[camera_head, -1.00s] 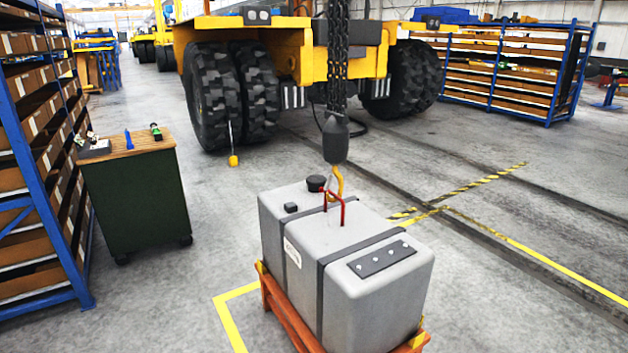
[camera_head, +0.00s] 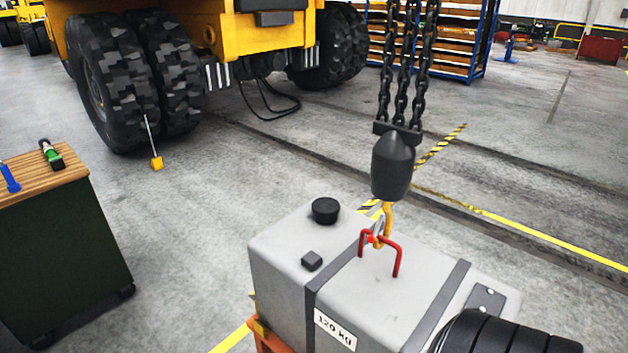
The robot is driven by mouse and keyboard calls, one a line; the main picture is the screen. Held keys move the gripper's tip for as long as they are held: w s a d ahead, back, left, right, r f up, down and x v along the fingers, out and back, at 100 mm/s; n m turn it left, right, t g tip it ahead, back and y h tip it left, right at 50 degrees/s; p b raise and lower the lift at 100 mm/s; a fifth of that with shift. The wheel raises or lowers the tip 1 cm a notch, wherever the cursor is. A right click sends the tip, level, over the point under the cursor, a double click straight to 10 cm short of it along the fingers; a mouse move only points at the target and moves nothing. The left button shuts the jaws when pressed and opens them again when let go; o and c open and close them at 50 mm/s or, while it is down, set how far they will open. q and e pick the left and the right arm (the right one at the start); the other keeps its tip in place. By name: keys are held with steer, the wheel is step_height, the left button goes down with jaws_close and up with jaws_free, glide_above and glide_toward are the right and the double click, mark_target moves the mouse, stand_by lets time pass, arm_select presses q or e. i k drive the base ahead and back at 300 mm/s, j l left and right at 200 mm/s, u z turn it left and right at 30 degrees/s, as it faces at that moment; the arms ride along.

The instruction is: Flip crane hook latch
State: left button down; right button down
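The crane hook (camera_head: 388,218) is yellow-orange and hangs below a dark hook block (camera_head: 393,167) on black chains (camera_head: 402,70). Its lower curve meets the top bar of the red lifting handle (camera_head: 397,262) on the grey casting (camera_head: 345,250); whether it passes under the bar is hard to tell. A small greyish piece inside the hook looks like the latch (camera_head: 379,230); whether it is open or closed is too small to tell. The casting has dark straps and a "120 kg" label. Neither of my grippers is in view.
An orange stand (camera_head: 266,338) is under the casting. A green cabinet (camera_head: 65,260) with a wooden top and small tools stands at left. A yellow vehicle with big tyres (camera_head: 115,90) is behind. The floor between cabinet and casting is clear.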

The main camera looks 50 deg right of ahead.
mark_target(370, 238)
steer(key=i, duration=2)
steer(key=i+z, duration=0.15)
steer(key=z, duration=3.95)
